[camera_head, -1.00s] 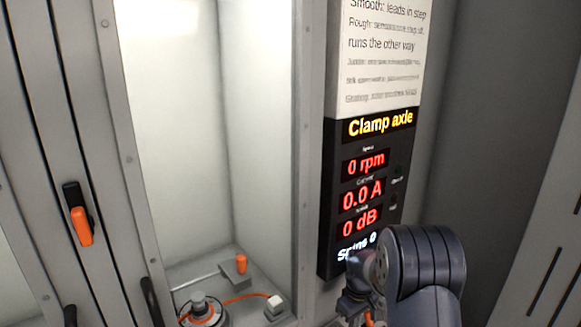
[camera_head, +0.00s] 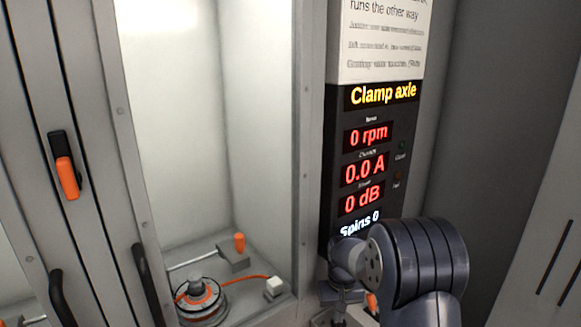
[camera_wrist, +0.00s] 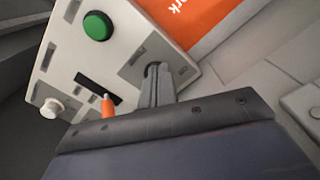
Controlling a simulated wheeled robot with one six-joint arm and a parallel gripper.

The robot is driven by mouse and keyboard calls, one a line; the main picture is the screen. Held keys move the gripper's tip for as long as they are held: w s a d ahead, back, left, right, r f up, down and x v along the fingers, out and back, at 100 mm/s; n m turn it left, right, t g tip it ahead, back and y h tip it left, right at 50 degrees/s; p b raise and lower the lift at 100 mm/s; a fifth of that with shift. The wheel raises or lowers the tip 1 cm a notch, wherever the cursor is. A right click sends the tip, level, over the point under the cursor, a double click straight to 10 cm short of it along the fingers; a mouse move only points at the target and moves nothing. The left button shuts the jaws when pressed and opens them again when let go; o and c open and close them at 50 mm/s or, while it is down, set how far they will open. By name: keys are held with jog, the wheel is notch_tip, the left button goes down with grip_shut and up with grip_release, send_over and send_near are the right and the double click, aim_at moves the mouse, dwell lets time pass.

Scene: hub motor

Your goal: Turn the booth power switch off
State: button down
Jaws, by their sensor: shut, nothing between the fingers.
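In the wrist view a pale control panel (camera_wrist: 62,62) carries a round green button (camera_wrist: 97,26), a white knob (camera_wrist: 52,108) and an orange-tipped lever (camera_wrist: 108,105) in a black slot. No readable label shows which control is the booth power switch. In the head view my arm hides most of the panel.
The display (camera_head: 365,165) is lit, reading "Clamp axle", 0 rpm, 0.0 A and 0 dB. Left of it is the booth, holding a round motor (camera_head: 201,297) with an orange cable. A black and orange handle (camera_head: 66,175) is on the frame. An orange sign (camera_wrist: 190,18) borders the panel.

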notch_tip(320, 180, down, 4)
jog(key=shift+f+b, duration=0.25)
jog(key=shift+b, duration=0.9)
jog(key=shift+w+d+r, duration=0.1)
jog(key=shift+w+d, duration=0.05)
jog(key=shift+w, duration=0.2)
